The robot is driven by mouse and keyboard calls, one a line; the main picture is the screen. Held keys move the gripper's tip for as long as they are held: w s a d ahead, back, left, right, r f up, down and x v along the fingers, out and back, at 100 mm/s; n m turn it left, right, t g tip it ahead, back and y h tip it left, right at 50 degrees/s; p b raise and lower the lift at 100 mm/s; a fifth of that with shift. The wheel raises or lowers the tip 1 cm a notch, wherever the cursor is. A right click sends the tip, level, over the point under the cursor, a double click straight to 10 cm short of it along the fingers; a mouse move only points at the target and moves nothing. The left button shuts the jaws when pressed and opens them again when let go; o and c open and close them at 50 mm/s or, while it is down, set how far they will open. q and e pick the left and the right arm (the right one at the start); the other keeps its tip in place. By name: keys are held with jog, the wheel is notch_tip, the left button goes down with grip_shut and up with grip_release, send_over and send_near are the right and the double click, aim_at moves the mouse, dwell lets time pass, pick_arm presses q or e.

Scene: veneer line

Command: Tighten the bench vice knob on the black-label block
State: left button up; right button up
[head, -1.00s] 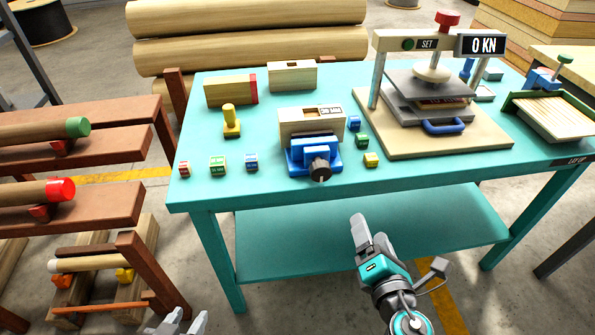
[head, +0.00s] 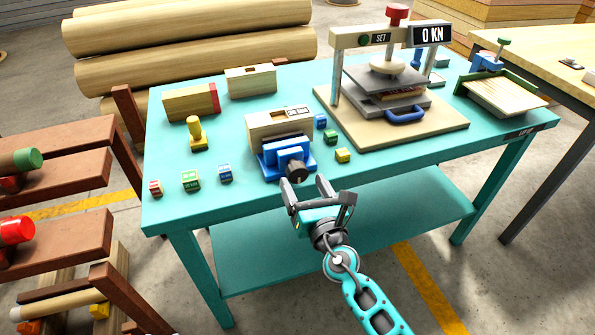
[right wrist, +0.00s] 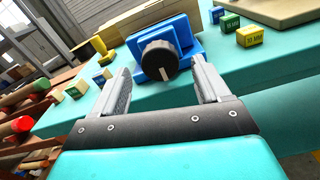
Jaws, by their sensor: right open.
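A blue bench vice (head: 271,160) stands at the front of the turquoise table and holds a wooden block (head: 268,124) with a black-and-white label on top. The label text is too small to read surely. The vice's dark round knob (head: 297,172) faces the front edge; in the right wrist view the knob (right wrist: 158,58) shows a white mark. My right gripper (head: 305,187) is open and empty, just in front of the knob. In the right wrist view its fingers lie either side of the knob, apparently short of it. My left gripper is not in view.
Small coloured blocks lie beside the vice, including a yellow one (head: 343,155) and a green one (head: 191,180). A yellow peg-like piece (head: 196,133) and two wooden blocks stand behind. A press (head: 391,40) stands right. A rack (head: 60,150) of rollers is at left.

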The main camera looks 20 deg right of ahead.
aim_at(299, 176)
jog(key=shift+w+a, duration=0.1)
jog(key=shift+w, duration=2.25)
jog(key=c, duration=1)
